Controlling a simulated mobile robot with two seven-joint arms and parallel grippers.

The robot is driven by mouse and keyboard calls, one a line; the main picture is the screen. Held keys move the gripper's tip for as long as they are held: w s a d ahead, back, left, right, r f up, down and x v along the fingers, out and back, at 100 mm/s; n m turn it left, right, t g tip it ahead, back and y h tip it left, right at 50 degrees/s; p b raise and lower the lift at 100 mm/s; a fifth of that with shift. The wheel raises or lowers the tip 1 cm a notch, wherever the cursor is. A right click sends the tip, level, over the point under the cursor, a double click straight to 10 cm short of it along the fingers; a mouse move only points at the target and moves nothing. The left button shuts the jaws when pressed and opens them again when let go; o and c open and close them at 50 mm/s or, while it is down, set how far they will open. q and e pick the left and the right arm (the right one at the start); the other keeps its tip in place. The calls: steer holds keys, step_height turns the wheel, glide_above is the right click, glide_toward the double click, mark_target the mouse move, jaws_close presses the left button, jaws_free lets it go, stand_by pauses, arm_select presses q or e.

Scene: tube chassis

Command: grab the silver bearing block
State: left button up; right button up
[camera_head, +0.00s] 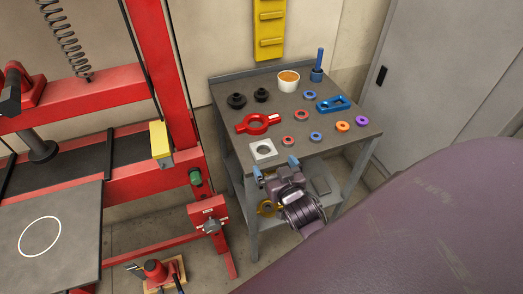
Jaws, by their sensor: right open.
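The silver bearing block (261,152), a square grey-white piece with a round hole, lies on the front left corner of the grey worktable. My right gripper (275,165) is at the table's front edge, just below and to the right of the block in the picture. Its two blue-tipped fingers are spread apart with nothing between them. The block shows almost whole, and I cannot tell how high the fingers are above the tabletop. My left gripper is not in view.
A red press frame (180,80) stands left.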

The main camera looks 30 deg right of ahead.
mark_target(261, 145)
steer(key=x, duration=0.5)
steer(key=shift+w+r, duration=0.2)
steer(key=shift+w, duration=0.15)
steer(key=shift+w+d+f, duration=0.15)
steer(key=shift+w+d, duration=0.05)
steer(key=shift+w, duration=0.45)
